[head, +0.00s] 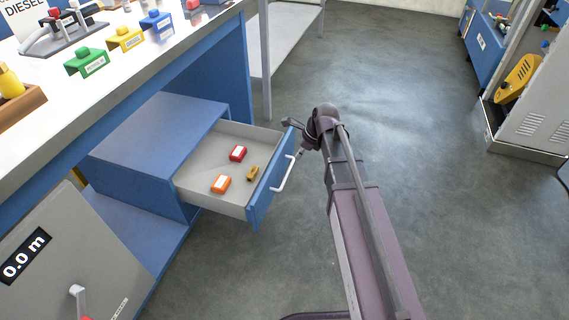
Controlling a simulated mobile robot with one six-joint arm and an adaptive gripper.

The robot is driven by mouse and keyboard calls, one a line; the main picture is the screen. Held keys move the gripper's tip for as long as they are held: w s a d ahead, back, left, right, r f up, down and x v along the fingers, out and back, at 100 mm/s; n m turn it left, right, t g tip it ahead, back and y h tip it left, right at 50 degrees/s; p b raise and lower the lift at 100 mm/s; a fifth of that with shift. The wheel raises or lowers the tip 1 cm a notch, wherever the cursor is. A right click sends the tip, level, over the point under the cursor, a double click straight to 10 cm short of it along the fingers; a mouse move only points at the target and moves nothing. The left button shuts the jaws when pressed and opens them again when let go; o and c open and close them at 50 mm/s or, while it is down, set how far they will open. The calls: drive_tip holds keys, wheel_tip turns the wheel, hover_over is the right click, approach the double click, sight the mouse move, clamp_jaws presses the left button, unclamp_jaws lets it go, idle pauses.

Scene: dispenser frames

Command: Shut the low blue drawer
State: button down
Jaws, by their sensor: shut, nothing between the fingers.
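The low blue drawer (271,180) is pulled well out of its blue cabinet (150,140) under the workbench. It has a blue front with a pale bar handle (285,176) and a grey inside. A red block (238,153), an orange block (221,184) and a small brown-yellow piece (252,173) lie in it.
A grey box with a "0.0 m" display (75,250) stands front left. Open floor (400,100) lies to the right.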

drive_tip(key=shift+f, duration=0.1)
drive_tip(key=b, duration=0.9)
hover_over(274, 174)
drive_tip(key=s+d, duration=0.2)
drive_tip(key=d, duration=0.1)
wheel_tip(274, 174, down, 9)
drive_tip(key=shift+w+d, duration=0.1)
drive_tip(key=shift+w, duration=0.05)
drive_tip(key=shift+w+a, duration=0.25)
drive_tip(key=shift+a, duration=0.5)
drive_tip(key=shift+w, duration=0.1)
